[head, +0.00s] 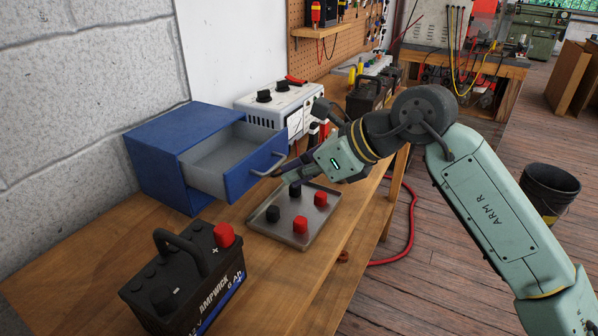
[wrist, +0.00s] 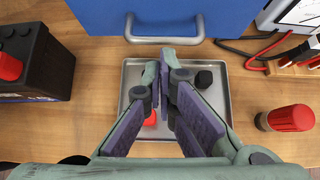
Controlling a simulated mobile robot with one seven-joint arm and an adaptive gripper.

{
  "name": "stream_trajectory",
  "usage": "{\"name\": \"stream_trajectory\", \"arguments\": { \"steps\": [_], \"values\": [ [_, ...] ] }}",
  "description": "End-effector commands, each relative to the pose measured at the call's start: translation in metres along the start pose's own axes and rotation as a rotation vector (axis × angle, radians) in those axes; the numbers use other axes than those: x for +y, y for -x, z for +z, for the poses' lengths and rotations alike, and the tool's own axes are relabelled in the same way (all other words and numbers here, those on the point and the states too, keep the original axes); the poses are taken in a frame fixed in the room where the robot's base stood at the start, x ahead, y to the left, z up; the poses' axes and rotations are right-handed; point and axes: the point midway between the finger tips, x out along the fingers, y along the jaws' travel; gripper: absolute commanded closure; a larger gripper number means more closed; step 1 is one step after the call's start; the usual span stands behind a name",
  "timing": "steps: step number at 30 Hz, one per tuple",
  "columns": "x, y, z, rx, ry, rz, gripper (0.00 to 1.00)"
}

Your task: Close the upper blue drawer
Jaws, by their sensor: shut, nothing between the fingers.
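The blue drawer (head: 253,172) is pulled well out of its blue cabinet (head: 165,150), and its grey inside looks empty. Its curved grey handle (head: 270,163) is on the front face; the handle also shows at the top of the wrist view (wrist: 165,39). My gripper (head: 280,173) is shut and empty, just in front of the handle. In the wrist view my fingertips (wrist: 167,58) lie just below the handle; I cannot tell whether they touch it. Only one drawer shows clearly.
A metal tray (head: 310,239) with red and black caps lies under my gripper. A black battery (head: 190,285) stands at the front left. A white instrument (head: 290,105) with leads stands behind the drawer. A red-handled item (wrist: 287,119) lies right of the tray.

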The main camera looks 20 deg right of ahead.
Motion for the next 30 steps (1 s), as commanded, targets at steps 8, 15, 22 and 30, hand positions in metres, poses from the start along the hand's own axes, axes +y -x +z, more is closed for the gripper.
{"name": "stream_trajectory", "arguments": {
  "steps": [8, 15, 22, 30],
  "values": [
    [0.000, -0.034, 0.020, 0.003, 0.008, 0.004, 1.00],
    [-0.001, -0.078, 0.061, 0.002, 0.006, 0.003, 1.00],
    [-0.002, -0.091, 0.076, -0.001, 0.002, 0.000, 1.00],
    [-0.002, -0.089, 0.079, -0.008, 0.003, -0.001, 1.00]
  ]
}}
